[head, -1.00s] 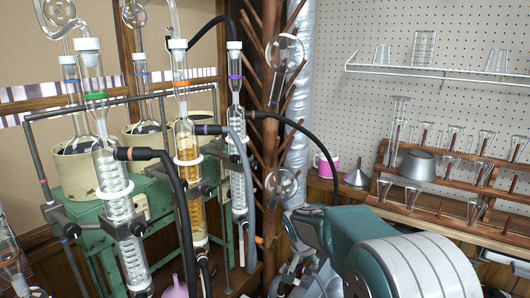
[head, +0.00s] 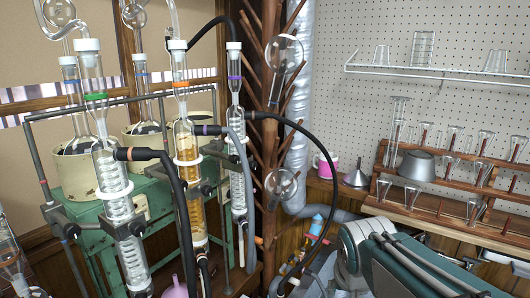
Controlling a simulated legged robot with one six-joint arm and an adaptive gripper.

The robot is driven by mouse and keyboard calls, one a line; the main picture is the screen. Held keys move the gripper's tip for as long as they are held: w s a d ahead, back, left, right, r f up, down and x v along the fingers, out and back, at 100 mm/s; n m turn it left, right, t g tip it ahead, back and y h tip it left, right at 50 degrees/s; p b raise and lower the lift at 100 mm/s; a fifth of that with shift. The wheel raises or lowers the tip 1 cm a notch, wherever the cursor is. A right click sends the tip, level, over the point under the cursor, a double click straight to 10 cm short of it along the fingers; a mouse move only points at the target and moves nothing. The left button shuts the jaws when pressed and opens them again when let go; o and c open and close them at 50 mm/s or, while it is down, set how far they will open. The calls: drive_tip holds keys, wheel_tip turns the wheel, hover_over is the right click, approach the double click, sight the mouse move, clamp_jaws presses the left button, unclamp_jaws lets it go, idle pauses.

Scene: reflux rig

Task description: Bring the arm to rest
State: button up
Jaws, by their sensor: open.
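My arm (head: 420,268), teal and grey, lies low in the bottom right corner of the head view, in front of the wooden bench. Its links run off the bottom and right edges. My gripper does not show in this view, so I cannot see its fingers or anything between them. No part of the arm that shows touches the glassware.
The reflux rig stands at left with a clear condenser (head: 113,190), an amber one (head: 187,192) and black hoses. A blue and red fitting (head: 316,226) sits among hoses at the lower middle. Glassware fills a wooden rack (head: 450,168) at right; a wire shelf (head: 430,72) hangs above.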

drive_tip(key=s+n, duration=0.2)
drive_tip(key=s, duration=1.1)
drive_tip(key=shift+s+f+t+y, duration=0.15)
drive_tip(key=shift+f+t+y, duration=0.25)
drive_tip(key=shift+f, duration=0.05)
drive_tip(key=shift+d, duration=0.1)
